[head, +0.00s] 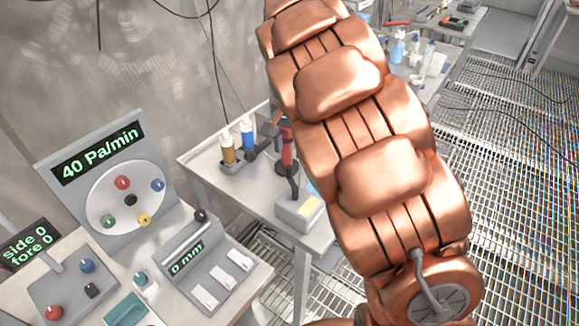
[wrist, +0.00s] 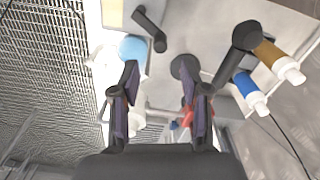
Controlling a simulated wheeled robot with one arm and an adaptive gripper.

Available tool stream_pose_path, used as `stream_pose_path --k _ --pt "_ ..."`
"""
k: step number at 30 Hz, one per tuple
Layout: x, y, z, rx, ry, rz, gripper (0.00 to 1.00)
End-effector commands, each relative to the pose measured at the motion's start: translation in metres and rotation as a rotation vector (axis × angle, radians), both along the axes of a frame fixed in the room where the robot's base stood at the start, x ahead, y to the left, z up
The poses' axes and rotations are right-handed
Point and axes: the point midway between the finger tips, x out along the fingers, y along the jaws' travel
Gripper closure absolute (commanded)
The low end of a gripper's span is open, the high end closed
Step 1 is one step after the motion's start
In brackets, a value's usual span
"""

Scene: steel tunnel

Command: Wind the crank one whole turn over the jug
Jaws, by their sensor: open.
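My gripper (wrist: 157,92) is open, with its two dark fingers apart and nothing seen gripped between them. A black crank-like bar (wrist: 240,42) shows at upper right in the wrist view, beyond the right finger. A black round knob (wrist: 185,67) sits near that finger's tip. A pale blue round thing (wrist: 133,47) lies past the left finger; I cannot tell whether it is the jug. In the head view, black jointed parts (head: 264,146) stand beside a red upright part (head: 287,146) on the side table. My copper arm hides what is behind it there.
An amber bottle (head: 228,151) and a blue bottle (head: 247,134) stand at the table's back. A grey box with a yellow label (head: 298,212) sits near its front. A control desk (head: 228,290) with a 40 Pa/min panel (head: 98,155) is at left. Grating floor (head: 510,190) is open at right.

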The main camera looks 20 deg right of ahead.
Motion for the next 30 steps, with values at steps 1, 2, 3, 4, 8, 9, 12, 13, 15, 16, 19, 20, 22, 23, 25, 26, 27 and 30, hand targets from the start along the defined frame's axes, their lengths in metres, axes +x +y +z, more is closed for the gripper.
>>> stream_pose_path --k 1,2,3,4,8,9,12,13,15,16,19,20,22,23,25,26,27,30 --pt "0.001 0.0 -0.001 0.001 0.001 -0.001 0.54" --pt "0.001 0.0 -0.002 0.001 0.0 -0.001 0.54" --pt "0.001 0.001 -0.004 0.001 0.0 -0.001 0.54" --pt "0.001 0.001 -0.005 0.002 -0.001 -0.001 0.54" --pt "0.0 0.001 -0.016 0.003 0.003 -0.002 0.54" --pt "-0.001 0.0 -0.021 0.002 0.005 -0.003 0.54" --pt "0.0 0.0 -0.034 0.001 0.004 -0.002 0.54" --pt "0.0 0.001 -0.039 0.002 0.005 -0.001 0.54" --pt "-0.001 0.001 -0.049 0.002 0.007 -0.001 0.54" --pt "-0.001 0.0 -0.053 0.0 0.006 -0.001 0.54" --pt "-0.001 0.0 -0.067 0.002 0.007 -0.002 0.54" --pt "-0.001 0.0 -0.07 0.002 0.007 -0.002 0.54" --pt "0.0 0.0 -0.075 0.001 0.003 -0.001 0.54" --pt "0.0 0.0 -0.076 0.001 0.002 -0.001 0.54" --pt "0.001 0.0 -0.078 -0.001 -0.001 0.0 0.54" --pt "0.001 0.0 -0.078 0.0 -0.001 0.0 0.54" --pt "0.001 0.0 -0.078 0.0 -0.001 0.0 0.54" --pt "0.001 0.0 -0.078 0.0 -0.001 0.0 0.54"
